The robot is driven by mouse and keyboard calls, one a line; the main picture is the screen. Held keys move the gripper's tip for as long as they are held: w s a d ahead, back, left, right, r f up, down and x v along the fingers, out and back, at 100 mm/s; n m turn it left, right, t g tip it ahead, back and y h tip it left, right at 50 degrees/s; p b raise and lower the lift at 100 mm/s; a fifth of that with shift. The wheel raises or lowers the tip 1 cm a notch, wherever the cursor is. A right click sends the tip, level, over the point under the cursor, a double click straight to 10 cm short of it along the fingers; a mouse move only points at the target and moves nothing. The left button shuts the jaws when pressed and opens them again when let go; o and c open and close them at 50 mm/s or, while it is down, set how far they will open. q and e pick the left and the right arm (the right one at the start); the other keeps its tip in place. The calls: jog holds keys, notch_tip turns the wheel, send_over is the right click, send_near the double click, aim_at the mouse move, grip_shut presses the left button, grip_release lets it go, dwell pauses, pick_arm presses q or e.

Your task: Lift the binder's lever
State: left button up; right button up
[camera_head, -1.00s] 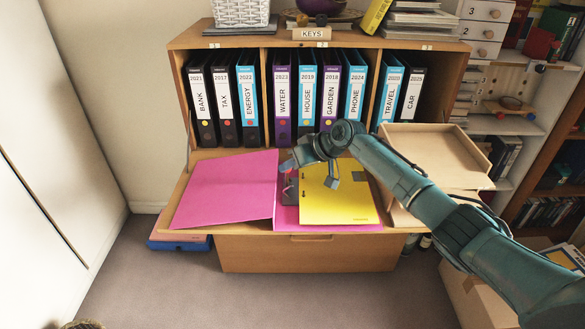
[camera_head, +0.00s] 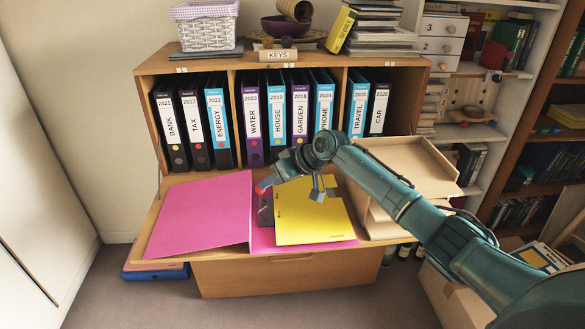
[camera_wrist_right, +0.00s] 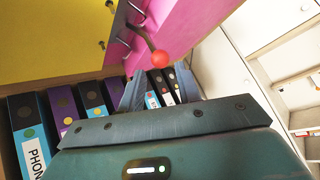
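The pink binder (camera_head: 200,215) lies open on the fold-down desk flap, its cover to the left. A yellow sheet (camera_head: 310,222) lies on its right half. The lever's red knob (camera_head: 264,186) shows beside my right gripper's left finger. In the right wrist view the red knob (camera_wrist_right: 159,58) sits on a dark bent lever, with metal rings by the yellow sheet. My right gripper (camera_head: 292,188) is over the binder. In the wrist view its fingers (camera_wrist_right: 160,90) are apart and empty, with the knob just beyond them. I cannot tell whether they touch it. My left gripper is not in view.
Labelled upright binders (camera_head: 251,120) fill the shelf behind. A wooden tray (camera_head: 405,163) stands close on the right, under my right arm. A white basket (camera_head: 208,35) and books (camera_head: 385,30) sit on top.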

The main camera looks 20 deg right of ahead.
jog(key=v, duration=0.9)
jog(key=shift+r, duration=0.15)
jog(key=shift+s+d, duration=0.1)
jog(key=s+a+f+t, duration=0.1)
jog(key=s+a+f, duration=0.45)
jog(key=f, duration=0.35)
jog(key=s+a+f, duration=0.4)
jog(key=s+f, duration=0.2)
jog(key=f, duration=0.3)
jog(key=s+a+f+m+t+h+p, duration=0.1)
jog(key=s+f+t+h+p, duration=0.1)
jog(key=s, duration=1.7)
notch_tip(320, 180, down, 2)
jog(key=shift+a+f+t+h, duration=0.15)
jog(key=shift+a+t+h, duration=0.05)
jog(key=shift+t+h, duration=0.4)
jog(key=shift+w, duration=0.15)
